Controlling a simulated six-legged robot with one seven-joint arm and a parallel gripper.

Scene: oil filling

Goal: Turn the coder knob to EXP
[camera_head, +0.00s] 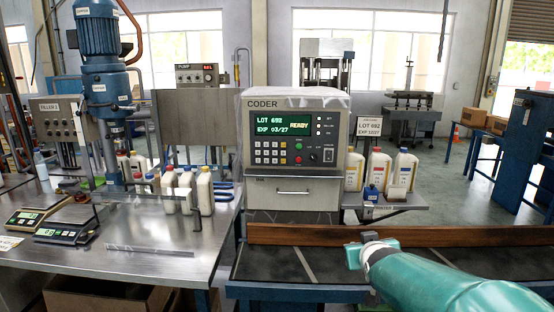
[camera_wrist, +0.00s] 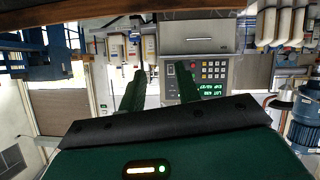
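The coder (camera_head: 298,150) is a grey box with a green display reading LOT 692, EXP 03/27 and READY. Its keypad sits below the display, with a red and a green button beside it. The small dark coder knob (camera_head: 313,157) is right of these buttons; its setting is too small to read. In the wrist view the coder (camera_wrist: 215,75) appears upside down, and a finger seems to hide the knob. My gripper (camera_head: 358,252) is low in front of the coder, right of its drawer and apart from it. Its two fingers (camera_wrist: 160,85) stand apart with nothing between them.
Bottles (camera_head: 378,169) stand on a shelf right of the coder, by a LOT 692 sign (camera_head: 369,126). A brown rail (camera_head: 310,235) edges the dark conveyor below. A steel table (camera_head: 150,235) with bottles and scales is at left. Space before the coder panel looks clear.

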